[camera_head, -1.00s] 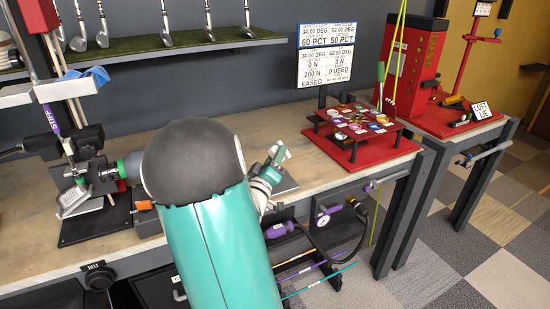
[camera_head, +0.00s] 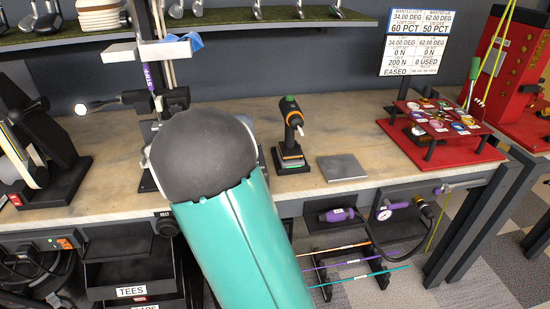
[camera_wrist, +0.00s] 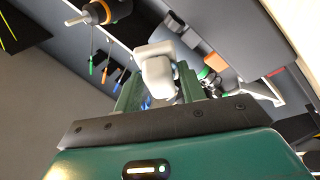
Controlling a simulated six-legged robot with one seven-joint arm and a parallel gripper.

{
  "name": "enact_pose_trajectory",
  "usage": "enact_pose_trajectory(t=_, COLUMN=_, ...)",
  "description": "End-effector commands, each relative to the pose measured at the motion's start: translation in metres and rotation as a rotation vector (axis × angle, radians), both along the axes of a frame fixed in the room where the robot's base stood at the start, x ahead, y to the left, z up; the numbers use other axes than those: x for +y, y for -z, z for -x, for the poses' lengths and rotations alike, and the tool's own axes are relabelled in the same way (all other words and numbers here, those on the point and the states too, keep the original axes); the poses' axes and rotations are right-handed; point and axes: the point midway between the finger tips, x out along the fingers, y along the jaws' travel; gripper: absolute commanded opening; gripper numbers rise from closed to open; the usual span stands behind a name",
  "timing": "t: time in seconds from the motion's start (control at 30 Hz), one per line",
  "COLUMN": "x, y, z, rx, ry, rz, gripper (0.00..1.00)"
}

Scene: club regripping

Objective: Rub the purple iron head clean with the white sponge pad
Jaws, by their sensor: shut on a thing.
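My gripper (camera_wrist: 158,82) shows in the wrist view with its green fingers closed on a white block with rounded edges, which looks like the white sponge pad (camera_wrist: 157,66). In the head view my gripper and the pad are hidden behind my teal arm. A purple shaft marked with lettering (camera_head: 148,76) stands by a dark clamp (camera_head: 176,99) at the left of the bench. The purple iron head itself cannot be made out; my arm covers the area below the clamp. I cannot tell whether the pad touches anything.
A black and orange tool (camera_head: 291,125) stands right of my arm, beside a flat grey plate (camera_head: 342,168). A red rack (camera_head: 440,148) with small coloured parts sits further right. The bench between plate and rack is clear.

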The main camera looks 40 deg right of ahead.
Motion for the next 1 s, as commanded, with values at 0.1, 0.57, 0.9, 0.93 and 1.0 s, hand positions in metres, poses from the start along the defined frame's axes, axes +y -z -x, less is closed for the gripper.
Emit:
enact_pose_trajectory(t=0.1, x=0.060, y=0.016, z=-0.030, rx=0.004, ry=-0.135, rz=0.000, gripper=0.22)
enact_pose_trajectory(t=0.57, x=0.202, y=0.051, z=-0.103, rx=0.001, ry=-0.463, rz=0.000, gripper=0.22)
enact_pose_trajectory(t=0.9, x=0.223, y=0.063, z=-0.113, rx=0.016, ry=-0.514, rz=-0.001, gripper=0.22)
enact_pose_trajectory(t=0.93, x=0.222, y=0.064, z=-0.113, rx=0.019, ry=-0.513, rz=0.000, gripper=0.22)
enact_pose_trajectory(t=1.0, x=0.223, y=0.064, z=-0.113, rx=0.020, ry=-0.513, rz=0.000, gripper=0.22)
